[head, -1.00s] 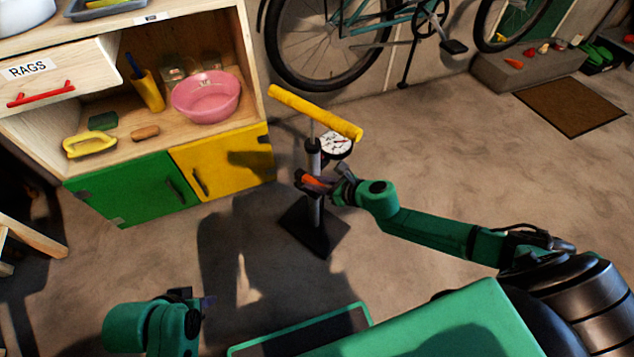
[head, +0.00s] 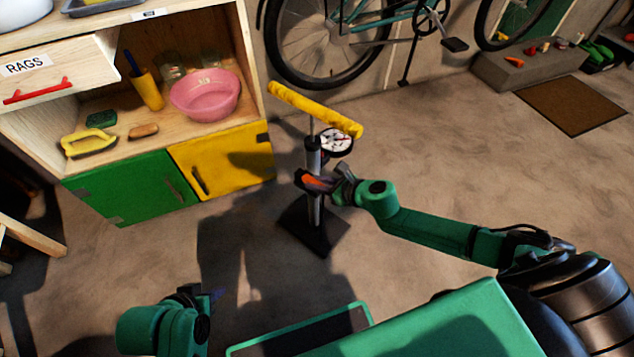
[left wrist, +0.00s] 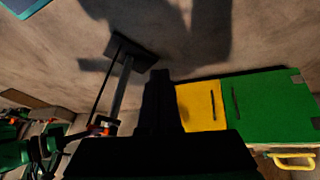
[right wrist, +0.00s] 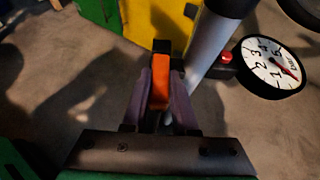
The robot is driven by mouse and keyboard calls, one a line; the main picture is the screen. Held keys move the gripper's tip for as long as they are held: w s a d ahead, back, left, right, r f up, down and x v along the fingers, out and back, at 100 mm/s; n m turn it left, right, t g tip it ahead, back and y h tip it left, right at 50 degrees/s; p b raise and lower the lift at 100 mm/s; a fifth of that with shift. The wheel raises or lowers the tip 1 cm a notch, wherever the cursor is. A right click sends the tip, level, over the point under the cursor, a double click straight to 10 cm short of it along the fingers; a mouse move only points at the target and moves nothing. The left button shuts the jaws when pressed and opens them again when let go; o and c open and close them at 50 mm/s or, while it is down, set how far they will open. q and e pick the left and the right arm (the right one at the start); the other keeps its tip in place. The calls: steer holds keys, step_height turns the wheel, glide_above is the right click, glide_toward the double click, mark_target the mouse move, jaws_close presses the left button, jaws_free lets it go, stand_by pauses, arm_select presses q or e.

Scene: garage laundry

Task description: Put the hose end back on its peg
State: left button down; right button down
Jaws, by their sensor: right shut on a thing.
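The floor pump stands upright on its dark base (head: 312,228), with a yellow handle (head: 314,110) and a round gauge (head: 336,140). My right gripper (head: 318,184) is shut on the orange hose end (right wrist: 160,88), close beside the pump barrel (right wrist: 210,45). In the right wrist view, a dark block with a red knob (right wrist: 226,57) sits between barrel and gauge; I cannot tell whether it is the peg. My left gripper (head: 217,296) is low at the front left, away from the pump. Its dark fingers (left wrist: 160,85) look together and empty.
A cabinet with a green door (head: 132,188) and a yellow door (head: 222,165) stands left of the pump. A pink basin (head: 205,95) is on its shelf. A bicycle (head: 360,35) is behind. Bare floor lies right of the pump.

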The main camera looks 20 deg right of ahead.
steer(key=c, duration=0.6)
jaws_free()
arm_select(q)
steer(key=s+a+r+g+y+p, duration=0.2)
steer(key=s+a+r+g, duration=0.1)
steer(key=s+a+r, duration=0.1)
steer(key=shift+a+n, duration=0.3)
steer(key=shift+a, duration=0.3)
arm_select(e)
steer(key=v, duration=1.4)
steer(key=shift+s+r, duration=0.15)
arm_select(q)
steer(key=shift+r, duration=0.1)
arm_select(e)
steer(key=shift+d, duration=0.1)
